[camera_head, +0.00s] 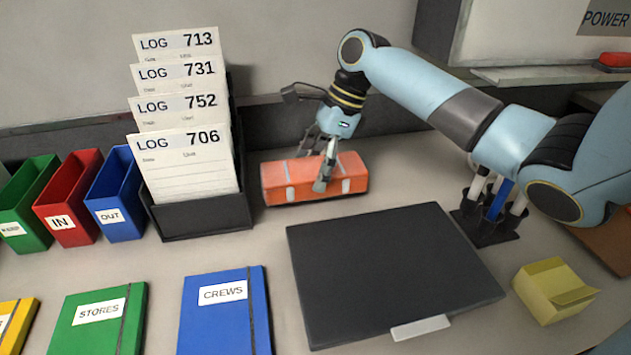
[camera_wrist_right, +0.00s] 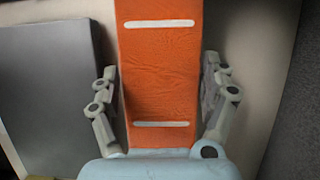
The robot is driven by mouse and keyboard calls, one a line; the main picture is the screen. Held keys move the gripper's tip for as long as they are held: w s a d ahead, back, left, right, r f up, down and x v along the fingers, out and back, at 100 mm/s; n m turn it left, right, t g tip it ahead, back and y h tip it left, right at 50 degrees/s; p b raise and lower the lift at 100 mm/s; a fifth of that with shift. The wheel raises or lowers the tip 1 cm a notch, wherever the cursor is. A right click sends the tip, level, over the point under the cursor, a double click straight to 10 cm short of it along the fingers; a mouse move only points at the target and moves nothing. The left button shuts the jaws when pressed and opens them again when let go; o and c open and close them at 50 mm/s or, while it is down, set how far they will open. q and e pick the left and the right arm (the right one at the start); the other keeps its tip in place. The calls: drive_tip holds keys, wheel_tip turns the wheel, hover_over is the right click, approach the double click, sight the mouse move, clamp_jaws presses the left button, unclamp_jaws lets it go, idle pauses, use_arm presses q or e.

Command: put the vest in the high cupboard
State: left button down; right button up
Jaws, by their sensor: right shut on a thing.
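The vest (camera_head: 349,178) is a folded orange bundle with pale stripes. In the right wrist view the vest (camera_wrist_right: 160,75) runs between the two grey fingers of the right gripper (camera_wrist_right: 160,105), one finger along each side. My left gripper is not in view. The high cupboard cannot be made out in these views.
A black rack (camera_head: 205,217) with log cards stands left of the vest. Green, red and blue bins (camera_head: 118,205) stand further left. A black mat (camera_head: 390,270), a pen holder (camera_head: 487,228), a yellow note block (camera_head: 552,290) and folders (camera_head: 226,310) occupy the front. A shelf (camera_head: 540,75) is at back right.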

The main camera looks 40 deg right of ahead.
wheel_tip(320, 180, down, 3)
drive_tip(key=shift+f+b, duration=0.1)
drive_tip(key=shift+b, duration=0.2)
drive_tip(key=o, duration=1.2)
